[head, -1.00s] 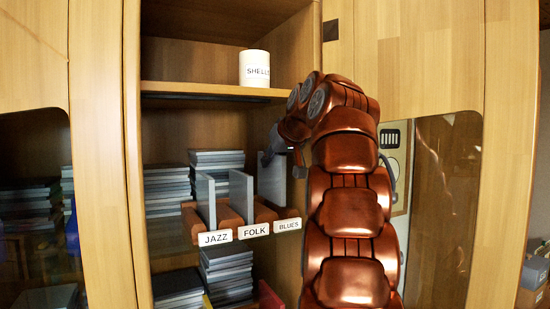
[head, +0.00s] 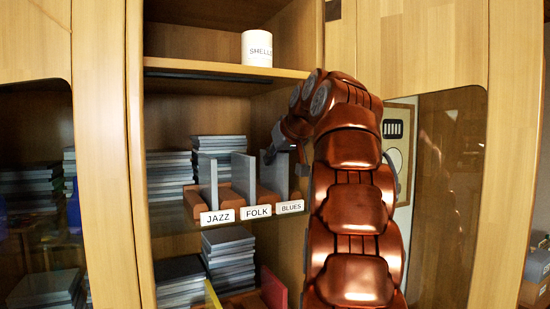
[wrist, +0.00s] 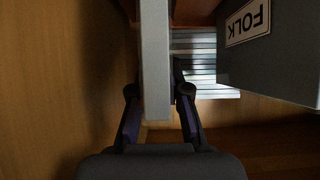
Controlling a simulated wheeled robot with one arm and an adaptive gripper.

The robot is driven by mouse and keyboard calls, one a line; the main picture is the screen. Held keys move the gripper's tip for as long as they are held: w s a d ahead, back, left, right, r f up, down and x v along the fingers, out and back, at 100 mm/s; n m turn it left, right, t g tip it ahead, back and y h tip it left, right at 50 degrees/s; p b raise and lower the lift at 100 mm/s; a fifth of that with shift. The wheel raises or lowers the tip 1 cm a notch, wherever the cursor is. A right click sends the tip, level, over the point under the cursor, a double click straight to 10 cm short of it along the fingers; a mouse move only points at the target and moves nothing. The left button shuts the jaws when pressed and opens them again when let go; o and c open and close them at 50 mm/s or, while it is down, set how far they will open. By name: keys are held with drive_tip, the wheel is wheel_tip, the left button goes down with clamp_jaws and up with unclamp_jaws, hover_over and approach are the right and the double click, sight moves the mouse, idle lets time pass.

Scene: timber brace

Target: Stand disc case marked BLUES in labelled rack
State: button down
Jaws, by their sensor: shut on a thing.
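The labelled rack (head: 232,205) stands on the middle shelf, with tags JAZZ (head: 217,217), FOLK (head: 256,212) and BLUES (head: 290,207) on its front. Grey cases stand upright behind the JAZZ and FOLK tags. A third grey case (head: 274,177) is upright at the BLUES place, at the rack's right end. My gripper (head: 277,152) is at its upper part. In the wrist view my gripper (wrist: 158,105) is shut on this case (wrist: 155,60), one finger on each side. Its own marking is not visible. I cannot tell whether its bottom edge rests in the slot.
A white mug (head: 257,48) stands on the shelf above. Stacks of grey cases (head: 219,150) lie behind the rack, with more (head: 229,255) below. The cabinet's wooden side wall (wrist: 50,90) is close to my gripper. The FOLK case (wrist: 270,50) stands close on its other side.

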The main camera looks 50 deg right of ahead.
drive_tip(key=c, duration=1.1)
unclamp_jaws()
drive_tip(key=shift+o, duration=0.2)
drive_tip(key=shift+s+r, duration=0.1)
drive_tip(key=v, duration=0.7)
